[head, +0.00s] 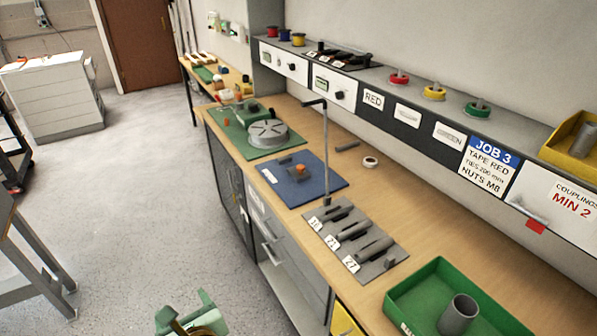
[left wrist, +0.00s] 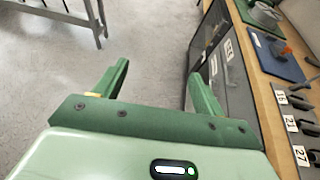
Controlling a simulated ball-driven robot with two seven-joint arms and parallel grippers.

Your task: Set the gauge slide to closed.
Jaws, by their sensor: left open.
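No part is clearly marked as the gauge slide. A small grey sliding bar (head: 528,213) with a red tab (head: 535,227) sits on the shelf front at the right, below the couplings sign; I cannot tell whether it is the gauge slide or how it is set. My left gripper (head: 186,308) is low at the bottom of the head view, over the floor and left of the bench. In the left wrist view its two green fingers (left wrist: 160,78) are spread apart with nothing between them. My right gripper is not in view.
Open floor lies left of the bench.

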